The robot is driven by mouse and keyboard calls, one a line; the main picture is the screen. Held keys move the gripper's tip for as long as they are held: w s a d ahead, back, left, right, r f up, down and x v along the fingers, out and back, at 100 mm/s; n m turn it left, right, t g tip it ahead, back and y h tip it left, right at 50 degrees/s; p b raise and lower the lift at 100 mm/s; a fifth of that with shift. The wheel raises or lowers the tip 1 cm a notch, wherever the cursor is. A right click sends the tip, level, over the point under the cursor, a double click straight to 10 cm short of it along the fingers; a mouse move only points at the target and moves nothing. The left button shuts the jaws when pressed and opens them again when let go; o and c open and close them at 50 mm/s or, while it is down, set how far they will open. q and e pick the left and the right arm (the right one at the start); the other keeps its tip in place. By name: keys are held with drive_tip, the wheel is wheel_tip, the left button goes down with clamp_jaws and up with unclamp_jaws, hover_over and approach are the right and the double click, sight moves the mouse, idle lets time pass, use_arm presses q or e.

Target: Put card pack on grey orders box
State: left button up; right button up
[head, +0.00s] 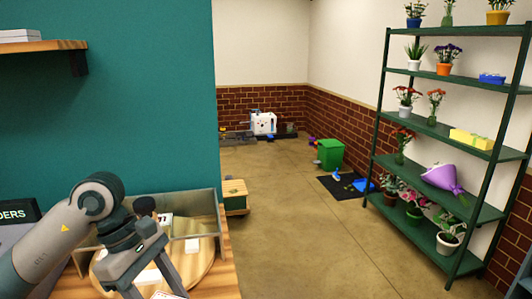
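The grey orders box (22,247) stands at the left edge, under a dark sign (18,214) ending in "DERS"; my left arm hides part of it. My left gripper (152,285) points down over a round wooden board (204,262), with its fingers spread apart. A small white item (150,276) shows between the fingers; I see no contact with it. Other white pieces lie near: one with dark print (165,223), one plain (192,245), and one with a red edge (168,295) at the bottom. I cannot tell which is the card pack. My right gripper is out of view.
A low grey wall (198,205) borders the wooden table behind the board. A teal wall (110,90) rises behind, with a wooden shelf (40,47). Open floor (295,230) lies right of the table, up to a green plant rack (437,130). A green bin (330,155) stands farther back.

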use_arm(q)
wheel_tip(320, 180, down, 9)
drive_tip(key=s+a+m+g+y, duration=0.2)
drive_tip(key=m+g+y, duration=0.1)
drive_tip(key=m, duration=1.1)
drive_tip(key=shift+s+m+y, duration=0.25)
drive_tip(key=shift+m+y, duration=0.15)
drive_tip(key=shift+y, duration=0.3)
drive_tip(key=shift+d, duration=0.1)
drive_tip(key=w+d+r+m+y, duration=0.1)
drive_tip(key=w+d+r+m, duration=0.1)
drive_tip(key=d+r+m, duration=0.2)
drive_tip(key=w+d+r+m+y, duration=0.2)
drive_tip(key=d+r+m, duration=0.2)
drive_tip(key=d, duration=0.6)
wheel_tip(320, 180, up, 2)
drive_tip(key=shift+w+t, duration=0.25)
drive_tip(key=shift+t, duration=0.05)
